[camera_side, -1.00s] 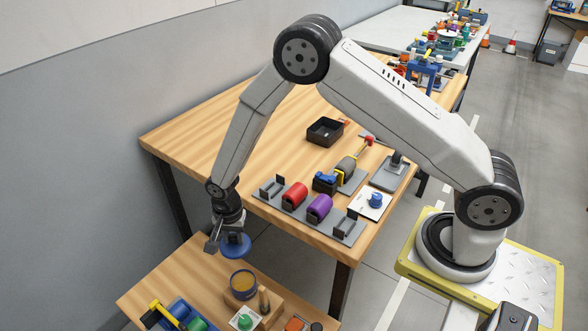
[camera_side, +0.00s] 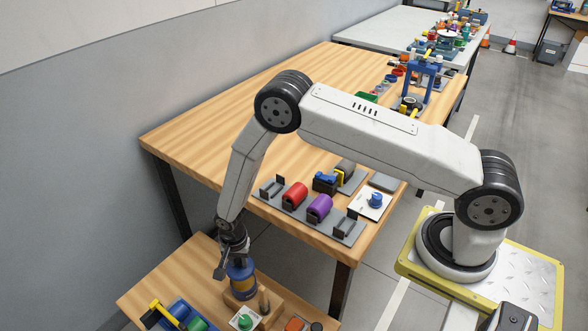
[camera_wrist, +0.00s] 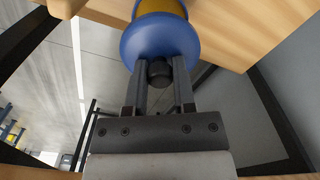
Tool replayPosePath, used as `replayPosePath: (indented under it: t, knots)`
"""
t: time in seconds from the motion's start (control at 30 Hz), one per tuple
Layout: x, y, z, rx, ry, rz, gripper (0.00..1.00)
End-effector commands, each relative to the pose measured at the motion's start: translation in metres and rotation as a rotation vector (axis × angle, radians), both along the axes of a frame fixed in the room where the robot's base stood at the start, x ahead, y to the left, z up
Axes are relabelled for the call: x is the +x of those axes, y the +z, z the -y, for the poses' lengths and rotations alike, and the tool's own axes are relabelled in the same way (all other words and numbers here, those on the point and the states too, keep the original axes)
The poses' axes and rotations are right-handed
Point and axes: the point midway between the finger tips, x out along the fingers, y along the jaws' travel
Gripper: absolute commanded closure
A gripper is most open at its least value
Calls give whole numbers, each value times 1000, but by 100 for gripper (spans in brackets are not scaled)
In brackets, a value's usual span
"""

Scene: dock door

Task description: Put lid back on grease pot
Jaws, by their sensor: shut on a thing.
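The round blue lid (camera_side: 241,269) is held by its dark knob (camera_wrist: 160,73) between the two fingers of my gripper (camera_side: 236,259). In the wrist view the gripper (camera_wrist: 160,80) is shut on that knob and the lid (camera_wrist: 158,42) fills the top middle. The grease pot (camera_side: 242,288), with blue and yellow on its side, stands directly under the lid on the low wooden bench. A strip of the pot (camera_wrist: 160,6) shows past the lid in the wrist view. I cannot tell whether the lid touches the rim; the lid hides the pot's mouth.
A white plate with a green knob (camera_side: 245,321) is in front. A blue tray (camera_side: 178,312) with a yellow-handled tool lies at the front left. The bench behind left is clear.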

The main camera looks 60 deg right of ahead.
Motion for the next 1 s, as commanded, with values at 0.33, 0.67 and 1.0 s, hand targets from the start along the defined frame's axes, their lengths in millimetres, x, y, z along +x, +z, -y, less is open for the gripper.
replayPosePath:
  t: [0.33, 0.67, 1.0]
  knots:
    - [0, -15, 0, 0, 0, -1, 100]
    - [-1, -38, 0, 0, 0, -1, 100]
    - [0, -58, 0, 0, 0, -1, 100]
